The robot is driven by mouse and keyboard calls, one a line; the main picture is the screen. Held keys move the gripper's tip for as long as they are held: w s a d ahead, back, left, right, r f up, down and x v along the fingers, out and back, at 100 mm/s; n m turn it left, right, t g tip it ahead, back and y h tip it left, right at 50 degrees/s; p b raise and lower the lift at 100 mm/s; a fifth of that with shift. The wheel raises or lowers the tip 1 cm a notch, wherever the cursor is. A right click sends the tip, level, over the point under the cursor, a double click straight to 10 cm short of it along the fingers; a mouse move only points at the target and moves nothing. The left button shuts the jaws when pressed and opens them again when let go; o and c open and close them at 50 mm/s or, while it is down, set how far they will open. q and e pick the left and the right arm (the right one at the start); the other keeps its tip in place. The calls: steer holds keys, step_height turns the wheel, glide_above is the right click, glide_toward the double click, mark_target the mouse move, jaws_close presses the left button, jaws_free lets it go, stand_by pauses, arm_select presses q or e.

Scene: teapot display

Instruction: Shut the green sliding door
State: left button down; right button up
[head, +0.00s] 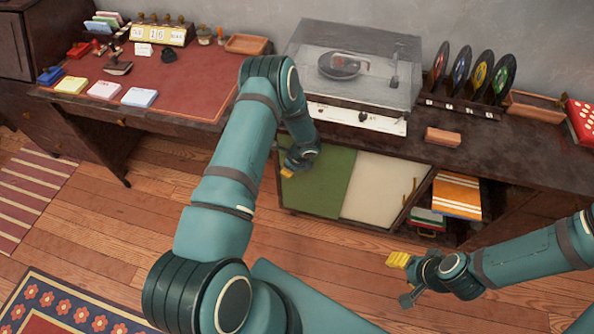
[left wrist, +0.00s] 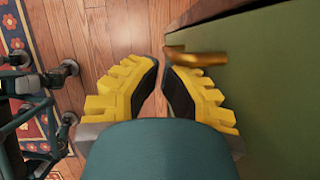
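The green sliding door (head: 326,182) is in the low cabinet under the record player, left of a cream door (head: 378,188). It fills the right of the left wrist view (left wrist: 275,100). A brass handle (left wrist: 196,58) shows at its edge in that view. My left gripper (head: 288,168) is at the green door's left part. Its yellow fingers (left wrist: 160,92) are apart with nothing between them, and the handle is just beyond the right finger; I cannot tell if they touch. My right gripper (head: 402,280) is open and empty above the floor, right of centre.
A cabinet compartment right of the cream door holds an orange striped item (head: 457,195). A desk (head: 190,85) stands at left. The floor in front is clear.

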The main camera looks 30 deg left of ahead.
stand_by(0.4)
arm_select(q)
steer(key=d+r+p, duration=0.1)
steer(key=d+r, duration=0.6)
steer(key=r, duration=0.2)
steer(key=shift+w+d+r, duration=0.15)
steer(key=shift+w+d, duration=0.15)
arm_select(e)
steer(key=shift+s+d+r, duration=0.45)
steer(key=shift+d+r, duration=0.05)
steer(key=shift+r, duration=0.15)
arm_select(q)
steer(key=s+d+r+n+t+h, duration=0.1)
steer(key=s+d+n+h, duration=0.3)
steer(key=s+d+n, duration=0.5)
steer(key=s+d+r+n+t+h, duration=0.1)
steer(key=s+d+r+n+h, duration=0.2)
steer(key=s+d+n, duration=0.6)
steer(key=shift+s+d+r+n+h, duration=0.3)
steer(key=shift+s+d+r+h, duration=0.1)
steer(key=shift+s+h, duration=0.25)
